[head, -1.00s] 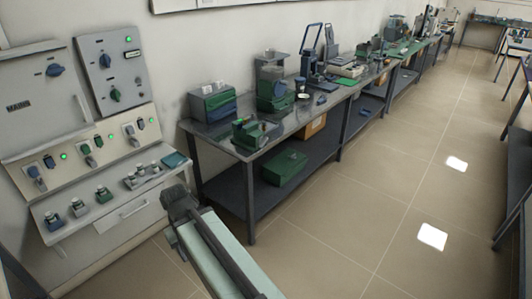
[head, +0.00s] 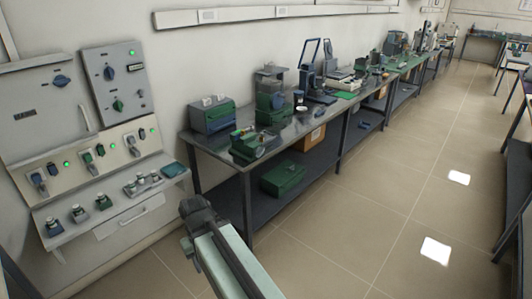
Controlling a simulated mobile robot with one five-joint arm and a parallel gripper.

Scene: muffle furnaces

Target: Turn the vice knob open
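A small green and dark machine that looks like the vice (head: 252,146) sits on the near end of the grey metal workbench (head: 226,139). Its knob is too small to make out clearly. My arm, pale green with a dark joint, reaches in from the bottom edge in front of the bench, apart from the vice. My gripper does not show in the head view.
Left on the wall are control panels (head: 112,55) with knobs and green lights, above a shelf (head: 130,207) with small items. The tiled floor (head: 370,210) to the right is clear.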

